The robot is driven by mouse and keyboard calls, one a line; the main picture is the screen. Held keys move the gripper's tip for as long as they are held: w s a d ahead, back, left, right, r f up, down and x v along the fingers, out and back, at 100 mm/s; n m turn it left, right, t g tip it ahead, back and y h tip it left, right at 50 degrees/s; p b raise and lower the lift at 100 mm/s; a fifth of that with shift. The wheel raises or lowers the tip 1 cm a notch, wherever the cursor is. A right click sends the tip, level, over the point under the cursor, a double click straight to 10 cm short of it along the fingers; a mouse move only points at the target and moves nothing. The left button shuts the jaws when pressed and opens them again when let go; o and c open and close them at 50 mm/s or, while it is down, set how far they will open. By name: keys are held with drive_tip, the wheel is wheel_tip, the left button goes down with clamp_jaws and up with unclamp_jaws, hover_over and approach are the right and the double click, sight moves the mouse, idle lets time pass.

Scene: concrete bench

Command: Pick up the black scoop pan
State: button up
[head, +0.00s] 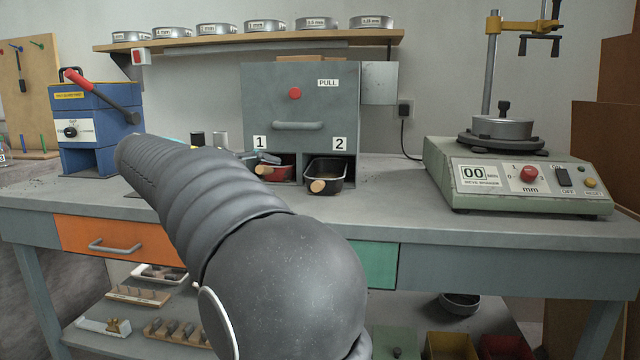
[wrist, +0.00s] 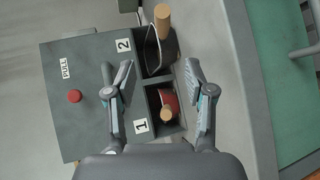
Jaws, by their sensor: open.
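The black scoop pan (head: 333,172) sits in the bay marked 2 at the bottom of a grey box on the bench, its wooden handle pointing out to the front. In the wrist view the black pan (wrist: 153,50) lies near the fingertips, its handle towards the top edge. My gripper (wrist: 149,68) is open and empty, one finger over the box front and the other past the bay openings. I cannot tell its height above the pan. In the head view my arm hides most of the gripper.
A red scoop pan (head: 281,172) sits in bay 1, close beside; its handle also faces out. The grey box (head: 262,95) has a pull handle. A sieve shaker (head: 520,180) stands right, a blue press (head: 92,115) left. Bench between box and shaker is clear.

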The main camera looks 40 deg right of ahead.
drive_tip(key=x, duration=0.7)
drive_tip(key=shift+d+f, duration=0.15)
drive_tip(key=shift+f+b+x, duration=0.2)
drive_tip(key=shift+b+x, duration=0.35)
drive_tip(key=shift+x, duration=2.1)
drive_tip(key=shift+w, duration=0.1)
drive_tip(key=shift+r, duration=0.1)
clamp_jaws()
